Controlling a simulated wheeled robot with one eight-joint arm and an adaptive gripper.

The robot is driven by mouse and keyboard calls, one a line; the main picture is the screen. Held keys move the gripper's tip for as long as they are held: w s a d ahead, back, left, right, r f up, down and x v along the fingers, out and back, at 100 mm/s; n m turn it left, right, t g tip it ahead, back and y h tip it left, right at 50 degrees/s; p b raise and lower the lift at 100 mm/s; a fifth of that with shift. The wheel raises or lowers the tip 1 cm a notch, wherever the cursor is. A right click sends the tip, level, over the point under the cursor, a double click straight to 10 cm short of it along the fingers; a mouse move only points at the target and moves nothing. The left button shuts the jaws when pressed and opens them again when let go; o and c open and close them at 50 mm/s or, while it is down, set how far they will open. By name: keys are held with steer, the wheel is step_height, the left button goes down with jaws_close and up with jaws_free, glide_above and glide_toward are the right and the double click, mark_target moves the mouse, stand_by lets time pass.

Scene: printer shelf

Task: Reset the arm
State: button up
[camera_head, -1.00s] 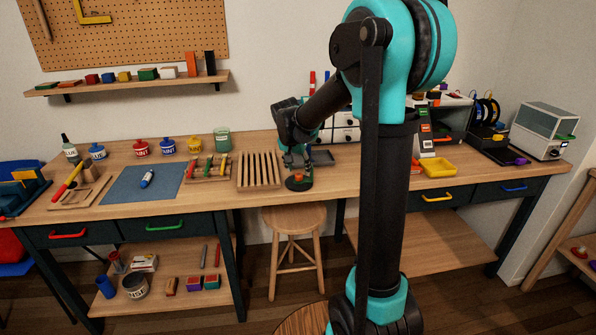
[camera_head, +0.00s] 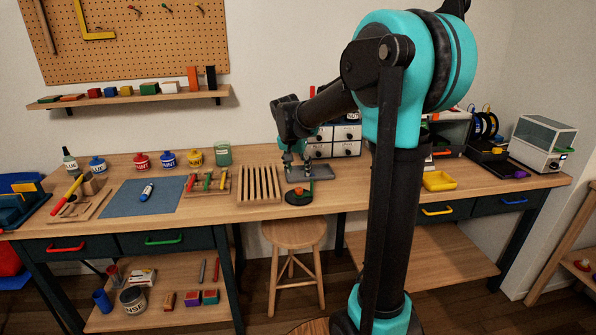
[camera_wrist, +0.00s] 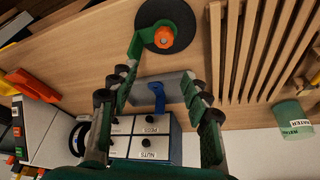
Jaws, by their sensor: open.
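My gripper (camera_head: 289,157) hangs at the end of my arm over the back middle of the workbench (camera_head: 240,211). In the wrist view its two green fingers (camera_wrist: 157,82) are spread apart with nothing held between them. Beyond the fingers is a dark round base with an orange knob (camera_wrist: 163,38) and a green arm; it also shows in the head view below my gripper (camera_head: 299,194). A grey plate (camera_head: 318,172) lies behind it, with a blue piece (camera_wrist: 157,92) seen over it in the wrist view.
A slatted wooden rack (camera_head: 260,184) stands left of the round base. A small drawer cabinet (camera_head: 346,133) stands behind, with a yellow tray (camera_head: 439,181) to the right. A stool (camera_head: 293,233) stands in front of the bench. A water jar (camera_head: 223,154) is at the back.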

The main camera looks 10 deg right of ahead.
steer(key=s+d+f+n, duration=0.1)
steer(key=s+f, duration=0.4)
steer(key=s, duration=0.5)
steer(key=s+d+f+n+y, duration=0.1)
steer(key=s+d+f+n, duration=0.1)
steer(key=s+f, duration=0.3)
steer(key=s+d+f+n+y, duration=0.1)
steer(key=s+f+n, duration=0.2)
steer(key=s, duration=1.1)
step_height(320, 180, down, 2)
steer(key=shift+s+d+f, duration=0.2)
steer(key=shift+s+d, duration=0.05)
steer(key=shift+s, duration=0.05)
